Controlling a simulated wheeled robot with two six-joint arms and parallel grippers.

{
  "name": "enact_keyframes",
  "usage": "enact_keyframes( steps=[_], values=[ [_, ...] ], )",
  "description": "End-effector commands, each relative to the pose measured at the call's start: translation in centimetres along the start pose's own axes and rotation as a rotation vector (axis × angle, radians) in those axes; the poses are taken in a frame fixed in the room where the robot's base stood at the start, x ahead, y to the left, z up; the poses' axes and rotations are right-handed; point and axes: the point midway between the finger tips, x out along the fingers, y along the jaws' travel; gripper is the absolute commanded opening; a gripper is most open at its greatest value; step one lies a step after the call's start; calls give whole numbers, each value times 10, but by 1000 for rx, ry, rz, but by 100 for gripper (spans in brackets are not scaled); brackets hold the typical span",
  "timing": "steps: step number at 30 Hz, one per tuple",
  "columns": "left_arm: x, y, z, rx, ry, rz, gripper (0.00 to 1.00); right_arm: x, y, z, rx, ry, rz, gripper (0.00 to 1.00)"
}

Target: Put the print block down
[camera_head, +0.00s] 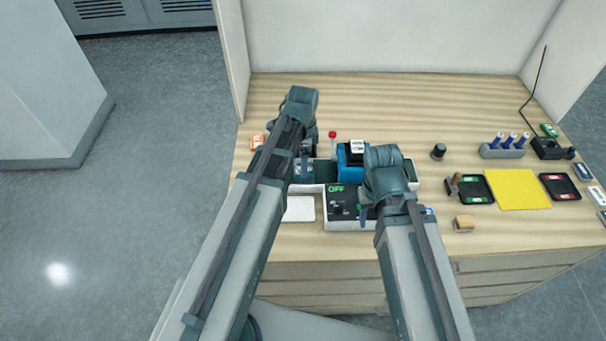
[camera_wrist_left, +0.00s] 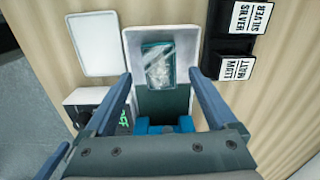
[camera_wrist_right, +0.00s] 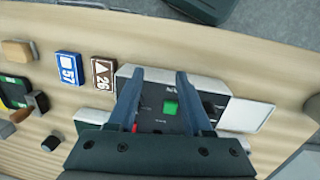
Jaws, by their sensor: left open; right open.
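The block that I take for the print block (camera_wrist_left: 158,65) is teal with a shiny, silvery, wrinkled-looking face. It lies in the white-walled tray (camera_wrist_left: 136,42) in the left wrist view, on the tray's dark green floor. My left gripper (camera_wrist_left: 160,78) is open, its fingers spread to either side of the tray; I cannot tell their height above the block. My left arm largely hides this spot in the head view. My right gripper (camera_wrist_right: 159,75) is open and empty above the control box (camera_wrist_right: 160,95) with a green button.
A blue unit (camera_head: 350,172) stands at the tray. A white pad (camera_head: 299,208) lies left of the control box. A yellow sheet (camera_head: 518,189), black trays (camera_head: 475,189) and a wooden block (camera_head: 463,223) lie to the right. The table's back is clear.

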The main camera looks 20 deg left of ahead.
Motion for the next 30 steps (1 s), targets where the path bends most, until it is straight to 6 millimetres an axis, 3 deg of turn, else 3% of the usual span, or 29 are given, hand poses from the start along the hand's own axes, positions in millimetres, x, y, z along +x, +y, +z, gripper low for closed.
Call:
enact_keyframes(
  steps=[1,4,14,27,30],
  values=[
    [14,-1,0,0,0,0,91,14,-1,-1,0,0,0,50],
    [25,0,0,0,0,0,91,25,-2,-2,1,0,0,50],
    [26,0,0,0,0,0,91,26,-2,-2,1,0,0,50],
    [26,0,0,0,0,0,12,26,-2,-2,1,0,0,50],
    [26,0,0,0,0,0,0,26,-2,-2,1,0,0,50]
  ],
)
